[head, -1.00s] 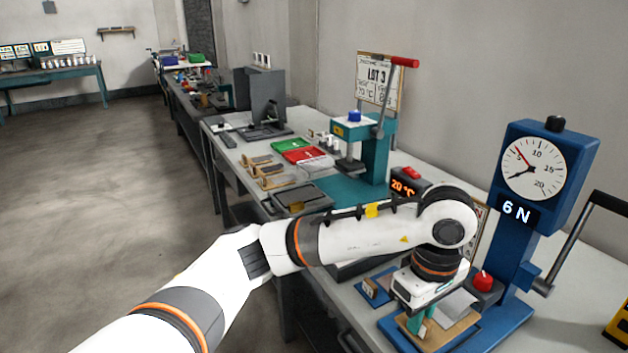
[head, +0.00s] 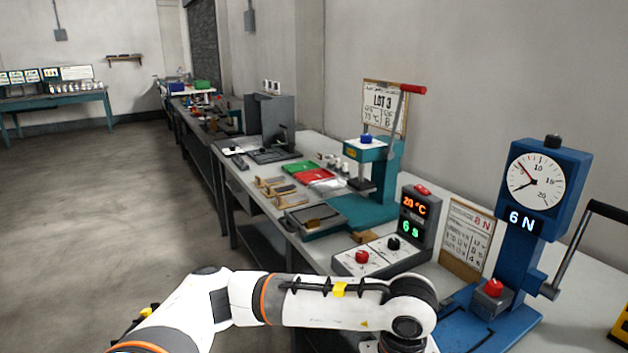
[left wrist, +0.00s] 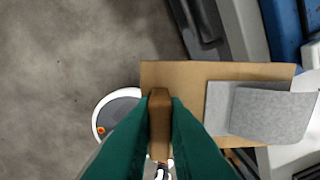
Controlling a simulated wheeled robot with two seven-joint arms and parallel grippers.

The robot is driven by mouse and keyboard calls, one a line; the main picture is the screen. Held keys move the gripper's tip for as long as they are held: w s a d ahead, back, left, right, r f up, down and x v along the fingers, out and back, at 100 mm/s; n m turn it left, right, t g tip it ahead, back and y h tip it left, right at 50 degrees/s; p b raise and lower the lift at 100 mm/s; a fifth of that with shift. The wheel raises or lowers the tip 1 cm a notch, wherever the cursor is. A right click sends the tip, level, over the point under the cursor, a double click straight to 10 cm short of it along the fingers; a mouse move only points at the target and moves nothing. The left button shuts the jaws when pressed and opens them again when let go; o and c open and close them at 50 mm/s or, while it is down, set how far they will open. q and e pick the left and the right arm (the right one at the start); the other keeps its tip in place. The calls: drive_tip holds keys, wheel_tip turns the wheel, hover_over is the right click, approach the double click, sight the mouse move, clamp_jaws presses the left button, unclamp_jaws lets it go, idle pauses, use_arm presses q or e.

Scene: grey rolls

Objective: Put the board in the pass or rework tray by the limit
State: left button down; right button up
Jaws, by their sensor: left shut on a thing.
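The board (left wrist: 185,75) is a flat tan plate with grey sheet pieces (left wrist: 270,112) on its right part, one curled over another. My left gripper (left wrist: 159,100) has its green fingers shut on a brown part at the board's left end, and the board is over the bench's edge and the floor. In the head view the left hand is cut off at the bottom and the board is hidden. A green tray (head: 297,167) and a red tray (head: 314,178) lie on the bench. The blue gauge stand (head: 545,180) reads 6 N. My right gripper is out of view.
A limit card (head: 466,240) with red figures, too small to read surely, stands left of the gauge. A control box (head: 418,222) shows 20 °C and 6 s. A teal press (head: 372,175) and a grey tray (head: 315,220) stand farther back. The floor at left is clear.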

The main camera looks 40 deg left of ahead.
use_arm(q)
drive_tip(key=s+a+f+m, duration=0.1)
drive_tip(key=s+f+m, duration=0.3)
drive_tip(key=f, duration=0.4)
drive_tip(key=s+a+f+m, duration=0.2)
drive_tip(key=s+f+m, duration=0.2)
drive_tip(key=f, duration=0.3)
drive_tip(key=shift+s+f+m, duration=0.15)
drive_tip(key=shift+f+m, duration=0.25)
drive_tip(key=shift+m, duration=0.4)
